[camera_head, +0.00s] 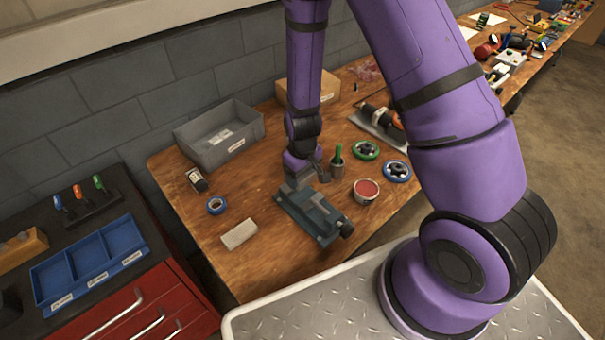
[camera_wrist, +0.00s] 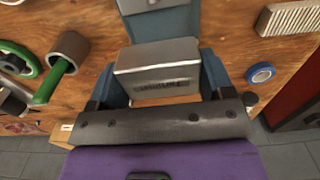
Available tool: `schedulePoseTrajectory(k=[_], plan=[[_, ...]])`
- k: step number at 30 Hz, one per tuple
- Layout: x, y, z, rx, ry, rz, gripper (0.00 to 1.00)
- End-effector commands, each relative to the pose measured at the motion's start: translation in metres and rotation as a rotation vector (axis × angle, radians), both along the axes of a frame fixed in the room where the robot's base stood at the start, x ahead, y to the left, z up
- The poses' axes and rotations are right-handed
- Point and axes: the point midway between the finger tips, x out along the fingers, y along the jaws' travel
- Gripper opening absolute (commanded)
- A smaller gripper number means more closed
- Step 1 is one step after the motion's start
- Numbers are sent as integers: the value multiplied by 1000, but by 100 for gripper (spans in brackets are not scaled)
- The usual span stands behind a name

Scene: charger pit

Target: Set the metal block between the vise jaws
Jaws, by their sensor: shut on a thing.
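The grey metal block (camera_wrist: 157,72), with dark lettering on its side, is in my gripper (camera_wrist: 160,82) in the wrist view. My gripper is shut on it. The blue-grey vise (camera_head: 318,218) lies on the wooden bench in the head view, and part of it shows beyond the block in the wrist view (camera_wrist: 168,27). In the head view my gripper (camera_head: 298,180) points down at the upper left end of the vise. I cannot tell whether the block is between the jaws or just above them; the gap is largely hidden.
A pale ribbed block (camera_head: 240,234) and a blue tape roll (camera_head: 216,205) lie left of the vise. A red-topped can (camera_head: 366,191) and a cup with a green handle (camera_head: 338,163) stand close on the right. A grey bin (camera_head: 222,137) stands behind.

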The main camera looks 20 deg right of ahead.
Motion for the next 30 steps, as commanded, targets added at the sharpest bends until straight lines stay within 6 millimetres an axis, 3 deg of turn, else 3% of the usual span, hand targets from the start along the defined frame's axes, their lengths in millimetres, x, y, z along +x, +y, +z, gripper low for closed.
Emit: schedulePoseTrajectory(k=[15, 30], plan=[[0, 0, -36, 0, 1, -1, 42], [0, 0, -42, 0, -1, -1, 42]])
